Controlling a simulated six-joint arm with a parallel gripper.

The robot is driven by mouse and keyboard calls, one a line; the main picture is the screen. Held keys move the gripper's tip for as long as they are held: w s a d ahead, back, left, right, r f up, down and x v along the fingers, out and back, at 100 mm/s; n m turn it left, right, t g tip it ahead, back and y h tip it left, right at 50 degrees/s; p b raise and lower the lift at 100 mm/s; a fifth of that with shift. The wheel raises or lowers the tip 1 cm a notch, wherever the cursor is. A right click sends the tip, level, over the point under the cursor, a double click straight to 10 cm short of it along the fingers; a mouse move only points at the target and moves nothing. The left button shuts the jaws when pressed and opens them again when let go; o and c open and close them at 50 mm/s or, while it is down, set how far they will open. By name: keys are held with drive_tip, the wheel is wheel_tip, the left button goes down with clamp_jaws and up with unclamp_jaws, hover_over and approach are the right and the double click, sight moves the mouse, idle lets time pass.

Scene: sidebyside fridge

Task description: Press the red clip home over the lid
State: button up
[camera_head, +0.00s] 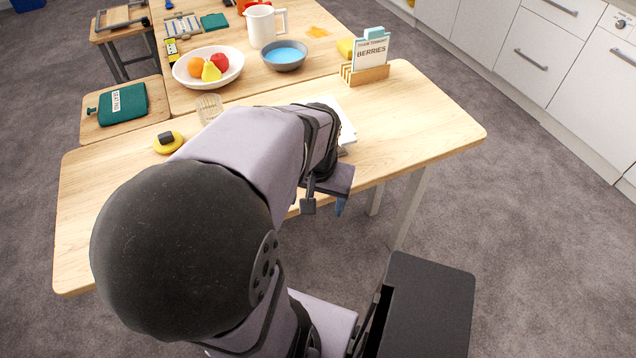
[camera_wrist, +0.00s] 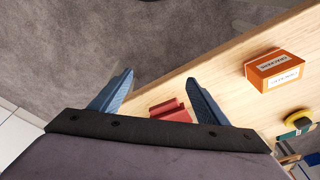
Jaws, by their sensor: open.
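A red piece (camera_wrist: 170,110), which looks like the red clip, lies on the wooden table near its edge in the wrist view. Its lower part is hidden behind my gripper's dark palm. My gripper (camera_wrist: 160,77) is open, with its two blue fingers to the left and right of the red piece in the picture. I cannot tell its height above the piece, and no grip shows. In the head view my gripper (camera_head: 325,205) is at the table's front edge, and my arm hides the red piece. I cannot make out a lid for certain.
An orange box (camera_wrist: 275,70) with white labels stands right of the gripper. A round yellow thing (camera_head: 168,142) is at the table's left. The right table end is clear.

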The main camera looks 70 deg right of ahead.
drive_tip(key=s+d+r+m+h+b, duration=0.1)
drive_tip(key=s+d+r, duration=0.1)
drive_tip(key=s+d, duration=0.2)
drive_tip(key=shift+w+d+r+n+t, duration=0.1)
drive_tip(key=shift+w+r+n+t, duration=0.25)
drive_tip(key=shift+w+r+n, duration=0.7)
drive_tip(key=shift+w+d+r+n+t, duration=0.1)
drive_tip(key=shift+w+r+n+t, duration=0.25)
drive_tip(key=shift+n, duration=1.35)
drive_tip(key=shift+w+r+n+t, duration=0.3)
drive_tip(key=shift+w+r+n, duration=0.4)
drive_tip(key=shift+n, duration=0.65)
drive_tip(key=shift+x, duration=3.65)
drive_tip(key=shift+s, duration=0.1)
